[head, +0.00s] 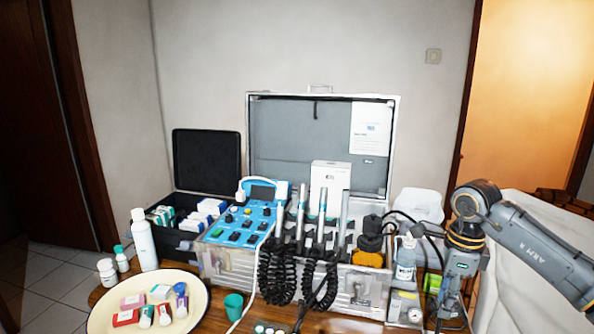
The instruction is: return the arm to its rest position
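My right arm comes in from the right edge, with its wrist bent so that the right gripper (453,322) points down at the right end of the wooden table. Its fingers look spread apart, with nothing seen between them. My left gripper is not in view.
An open silver case (225,265) with a blue control panel, handpieces and coiled black cords fills the table's middle. A cream tray (97,322) with small packs, a teal cup (233,306) and a white bottle (143,240) stand left. A white-draped surface (515,290) lies right.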

